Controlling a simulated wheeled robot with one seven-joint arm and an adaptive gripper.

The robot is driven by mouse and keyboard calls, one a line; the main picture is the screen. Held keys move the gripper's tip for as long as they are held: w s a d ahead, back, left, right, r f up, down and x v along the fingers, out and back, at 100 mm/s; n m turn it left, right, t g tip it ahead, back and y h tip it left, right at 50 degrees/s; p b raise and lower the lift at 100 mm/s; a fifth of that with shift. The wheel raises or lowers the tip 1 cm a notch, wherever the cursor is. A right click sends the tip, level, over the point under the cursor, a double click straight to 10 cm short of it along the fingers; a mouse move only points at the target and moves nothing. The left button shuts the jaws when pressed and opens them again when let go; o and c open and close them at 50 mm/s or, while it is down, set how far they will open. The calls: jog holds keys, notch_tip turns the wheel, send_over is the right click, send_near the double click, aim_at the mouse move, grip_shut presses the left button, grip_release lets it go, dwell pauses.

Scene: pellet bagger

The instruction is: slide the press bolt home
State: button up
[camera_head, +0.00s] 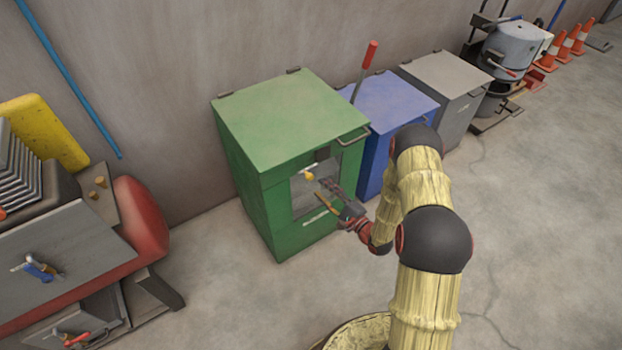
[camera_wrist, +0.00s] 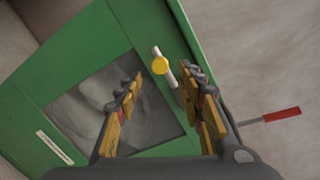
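The green press cabinet (camera_head: 262,152) stands against the wall and also fills much of the wrist view (camera_wrist: 85,40). A small bolt with a yellow knob (camera_head: 309,176) sits on its front, at the upper edge of a grey window panel (camera_head: 300,196). In the wrist view the yellow knob (camera_wrist: 160,65) is on a pale rod, just beyond and between my fingertips. My gripper (camera_head: 328,191) is open in front of the cabinet's front; its two fingers (camera_wrist: 167,88) are spread wide and hold nothing. I cannot tell whether a finger touches the rod.
A red-handled lever (camera_head: 367,62) rises behind the green cabinet's right side. Blue (camera_head: 395,105) and grey (camera_head: 447,78) bins stand to the right. A red tank machine (camera_head: 142,220) is at the left. A handle (camera_head: 353,136) juts from the lid. The floor at right is free.

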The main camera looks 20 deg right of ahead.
aim_at(311, 179)
jog(key=b+x, duration=0.2)
jog(key=x, duration=0.5)
jog(key=shift+w+a, duration=0.15)
jog(key=shift+w, duration=0.15)
jog(key=shift+f, duration=0.1)
grip_shut()
dwell(0.6)
